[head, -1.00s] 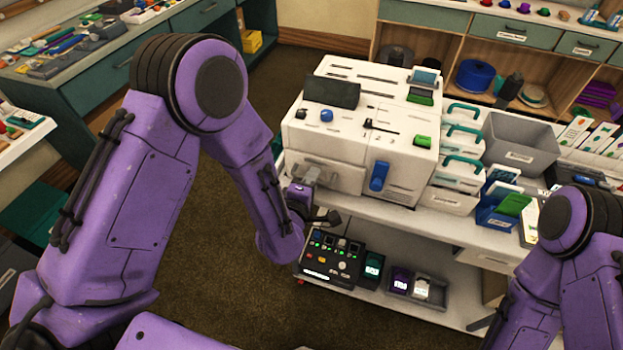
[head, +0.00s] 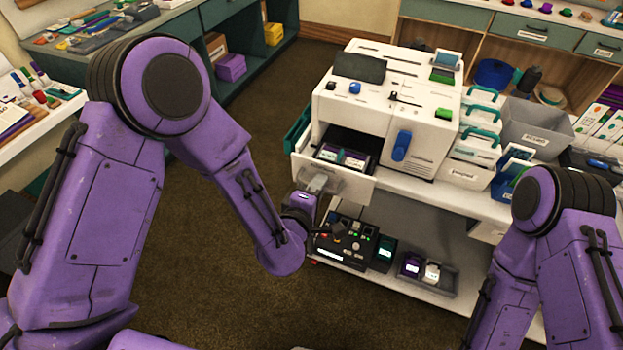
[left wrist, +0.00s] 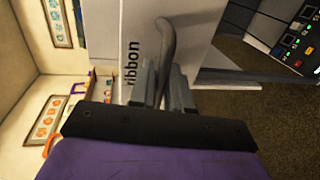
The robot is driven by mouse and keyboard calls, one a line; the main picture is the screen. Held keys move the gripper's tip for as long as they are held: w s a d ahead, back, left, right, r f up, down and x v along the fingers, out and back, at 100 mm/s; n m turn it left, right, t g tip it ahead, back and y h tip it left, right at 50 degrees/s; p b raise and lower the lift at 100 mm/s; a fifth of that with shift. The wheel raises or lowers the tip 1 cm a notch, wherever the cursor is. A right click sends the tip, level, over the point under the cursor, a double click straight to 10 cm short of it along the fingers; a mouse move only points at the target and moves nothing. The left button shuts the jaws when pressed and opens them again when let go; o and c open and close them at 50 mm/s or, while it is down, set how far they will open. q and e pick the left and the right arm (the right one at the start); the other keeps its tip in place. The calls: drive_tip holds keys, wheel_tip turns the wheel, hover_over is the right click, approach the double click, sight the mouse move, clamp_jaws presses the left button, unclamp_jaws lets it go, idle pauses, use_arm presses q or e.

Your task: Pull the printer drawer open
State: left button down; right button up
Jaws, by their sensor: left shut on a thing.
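The white printer (head: 385,110) stands on a white table. Its drawer (head: 349,186) sticks out at the lower left front, and a dark cartridge with purple (head: 342,156) shows inside. My left gripper (head: 317,184) is at the drawer front. In the left wrist view, the gripper (left wrist: 162,84) is shut on the grey drawer handle (left wrist: 167,42), and the drawer front (left wrist: 145,50) carries the word "ribbon". My right arm is at the lower right of the head view, and its gripper is not visible.
A black control box (head: 346,242) and a grey tray (head: 428,274) sit on the shelf below the drawer. Stacked white bins (head: 474,145) stand right of the printer. Brown floor lies open in front and to the left.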

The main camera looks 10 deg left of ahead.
use_arm(q)
drive_tip(key=shift+s, duration=0.45)
drive_tip(key=c, duration=1.3)
unclamp_jaws()
drive_tip(key=p+v, duration=0.3)
drive_tip(key=v, duration=0.7)
drive_tip(key=shift+s, duration=0.2)
drive_tip(key=shift+a, duration=0.1)
drive_tip(key=shift+r, duration=0.1)
